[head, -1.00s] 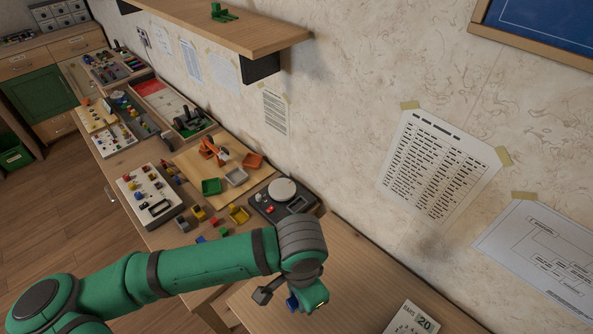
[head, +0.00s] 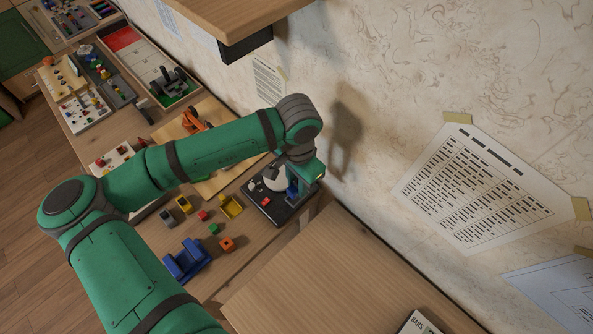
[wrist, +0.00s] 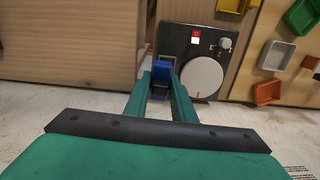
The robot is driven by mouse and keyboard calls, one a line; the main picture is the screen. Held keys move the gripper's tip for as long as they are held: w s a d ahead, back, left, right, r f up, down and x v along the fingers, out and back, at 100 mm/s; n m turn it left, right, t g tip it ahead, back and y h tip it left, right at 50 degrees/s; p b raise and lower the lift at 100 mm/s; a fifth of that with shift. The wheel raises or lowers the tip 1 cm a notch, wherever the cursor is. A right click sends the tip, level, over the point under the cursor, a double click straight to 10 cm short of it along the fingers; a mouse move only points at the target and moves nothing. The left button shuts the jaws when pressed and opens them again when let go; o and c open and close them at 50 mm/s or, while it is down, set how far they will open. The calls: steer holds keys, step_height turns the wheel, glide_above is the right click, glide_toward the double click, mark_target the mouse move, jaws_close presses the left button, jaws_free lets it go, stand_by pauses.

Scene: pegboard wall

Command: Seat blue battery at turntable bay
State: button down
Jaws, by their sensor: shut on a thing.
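My gripper (head: 304,186) is over the right side of the dark turntable box (head: 265,207), shut on the blue battery (head: 292,191). In the wrist view the battery (wrist: 163,70) sits between the fingertips (wrist: 162,84), beside the pale round platter (wrist: 202,77) of the turntable (wrist: 180,40). The battery lines up with the bay area beside the platter, and a bit of the bay's pale edge (wrist: 164,60) shows behind it. The fingers and battery hide most of the bay. I cannot tell whether the battery is inside it or just above.
The wall with pinned papers (head: 480,190) is close behind my gripper. A wooden shelf (head: 240,15) hangs above. A blue holder (head: 187,260), small coloured blocks (head: 227,244) and a yellow bin (head: 231,206) lie left of the turntable. The wooden top at front right is mostly bare.

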steer(key=shift+w+f, duration=0.15)
steer(key=shift+w, duration=0.85)
steer(key=shift+f, duration=2.7)
steer(key=shift+f, duration=1.05)
